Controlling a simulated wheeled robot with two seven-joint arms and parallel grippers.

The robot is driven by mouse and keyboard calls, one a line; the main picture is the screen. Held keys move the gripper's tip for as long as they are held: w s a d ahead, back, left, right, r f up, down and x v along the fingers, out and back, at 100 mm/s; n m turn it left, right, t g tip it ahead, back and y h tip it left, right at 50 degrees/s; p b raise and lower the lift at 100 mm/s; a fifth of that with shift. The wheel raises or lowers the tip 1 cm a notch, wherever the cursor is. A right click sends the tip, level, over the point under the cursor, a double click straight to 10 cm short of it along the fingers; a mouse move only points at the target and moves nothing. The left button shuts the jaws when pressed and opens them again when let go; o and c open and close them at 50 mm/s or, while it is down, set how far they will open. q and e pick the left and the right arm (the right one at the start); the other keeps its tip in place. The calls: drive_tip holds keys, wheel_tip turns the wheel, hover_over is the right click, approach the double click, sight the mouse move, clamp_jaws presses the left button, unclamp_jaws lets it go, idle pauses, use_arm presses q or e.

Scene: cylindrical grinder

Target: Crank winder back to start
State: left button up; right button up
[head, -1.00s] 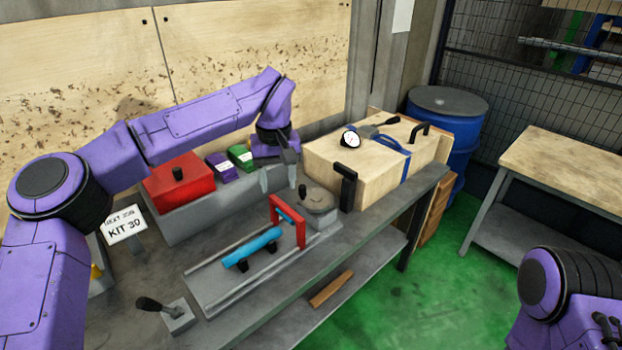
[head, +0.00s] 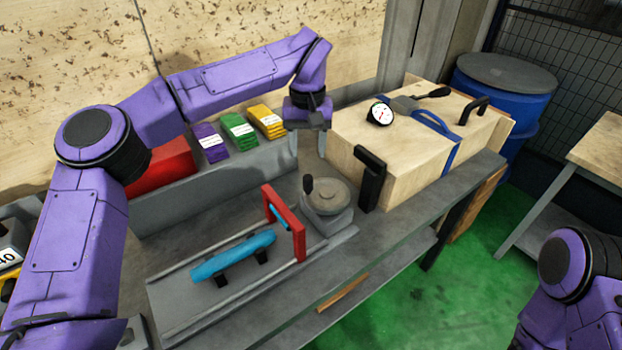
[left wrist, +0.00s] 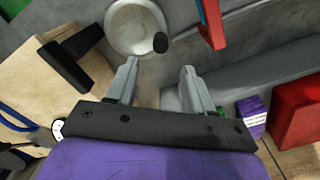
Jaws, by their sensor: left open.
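The winder is a grey round wheel (head: 332,197) on a grey block at the right end of the bench fixture. Its upright black crank knob (head: 308,185) stands at the wheel's left rim in the head view. In the left wrist view the wheel (left wrist: 130,27) and knob (left wrist: 160,42) lie just beyond my fingertips. My left gripper (left wrist: 158,72) is open and empty, its fingers apart, with the knob ahead of the gap and not between them. In the head view the gripper is behind the winder, its fingers partly hidden. My right arm shows at lower right, but its gripper does not.
A wooden box (head: 410,150) with a black handle (head: 370,178) is close on the right. Purple, green and yellow packs (head: 266,121) sit on the ledge behind.

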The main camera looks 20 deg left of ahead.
sight(308, 177)
use_arm(q)
wheel_tip(308, 177, down, 10)
drive_tip(key=shift+p, duration=0.65)
drive_tip(key=shift+c, duration=0.3)
clamp_jaws()
drive_tip(key=shift+d, duration=0.1)
drive_tip(key=shift+s, duration=0.1)
